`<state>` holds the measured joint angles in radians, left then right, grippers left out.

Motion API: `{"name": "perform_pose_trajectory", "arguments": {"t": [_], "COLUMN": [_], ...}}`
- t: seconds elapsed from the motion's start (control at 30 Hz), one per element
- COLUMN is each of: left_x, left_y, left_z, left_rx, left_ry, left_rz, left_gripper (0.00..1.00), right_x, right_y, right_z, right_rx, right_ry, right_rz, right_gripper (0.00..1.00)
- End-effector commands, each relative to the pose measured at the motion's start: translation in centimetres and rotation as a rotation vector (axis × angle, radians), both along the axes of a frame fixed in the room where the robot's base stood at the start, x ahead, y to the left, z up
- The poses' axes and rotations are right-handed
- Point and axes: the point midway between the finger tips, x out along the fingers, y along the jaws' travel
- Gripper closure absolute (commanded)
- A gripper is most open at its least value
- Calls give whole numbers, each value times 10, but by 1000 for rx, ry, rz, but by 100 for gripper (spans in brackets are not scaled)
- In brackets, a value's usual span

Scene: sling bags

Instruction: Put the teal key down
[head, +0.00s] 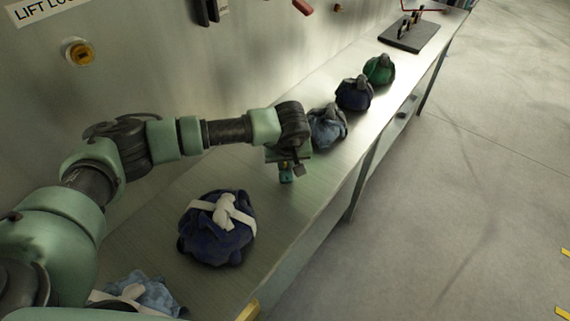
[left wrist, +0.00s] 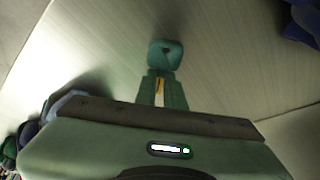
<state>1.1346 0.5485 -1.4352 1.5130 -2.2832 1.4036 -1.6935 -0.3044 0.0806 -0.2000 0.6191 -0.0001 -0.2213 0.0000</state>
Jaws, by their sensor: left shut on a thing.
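The teal key (head: 286,177) is under my left gripper (head: 287,169) in the head view, over a bare stretch of the long bench (head: 245,165). In the left wrist view the teal key (left wrist: 166,54) has a rounded-square head with a small hole and sticks out past the fingertips. My left gripper (left wrist: 160,88) is shut on it, with a bit of yellow showing between the fingers. I cannot tell whether the key touches the bench top. My right gripper is not in view.
A dark blue bag with white straps (head: 213,240) sits nearer on the bench, with a light blue bag (head: 150,291) below it. Beyond the gripper are a grey-blue bag (head: 328,128), a navy bag (head: 354,94), a green bag (head: 379,70) and a dark board (head: 412,36).

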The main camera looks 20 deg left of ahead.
Motion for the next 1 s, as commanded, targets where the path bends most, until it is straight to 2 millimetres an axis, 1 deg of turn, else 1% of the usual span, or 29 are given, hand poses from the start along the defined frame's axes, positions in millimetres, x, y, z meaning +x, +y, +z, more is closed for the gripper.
{"name": "perform_pose_trajectory", "arguments": {"t": [0.03, 0.1, 0.33, 0.5, 0.53, 0.57, 0.6, 0.87, 1.0], "left_x": [-1, 0, 0, 0, 0, 0, 0, 0, 0], "left_y": [0, 0, 0, 0, 0, 0, 0, 0, 0], "left_z": [-6, -13, -14, -19, -17, -17, -17, -17, -10], "left_rx": [2, 0, 0, 0, 0, 0, 0, 0, 0], "left_ry": [3, 1, -1, -1, -1, -1, -1, -1, -1], "left_rz": [1, 0, 0, 0, 0, 0, 0, 0, 0], "left_gripper": [100, 100, 100, 100, 82, 73, 68, 68, 68], "right_x": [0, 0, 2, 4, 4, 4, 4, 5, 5], "right_y": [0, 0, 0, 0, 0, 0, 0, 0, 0], "right_z": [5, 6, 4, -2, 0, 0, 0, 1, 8], "right_rx": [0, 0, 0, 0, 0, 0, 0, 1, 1], "right_ry": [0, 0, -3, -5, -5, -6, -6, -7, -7], "right_rz": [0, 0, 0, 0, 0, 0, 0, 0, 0], "right_gripper": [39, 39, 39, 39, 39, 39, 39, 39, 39]}}
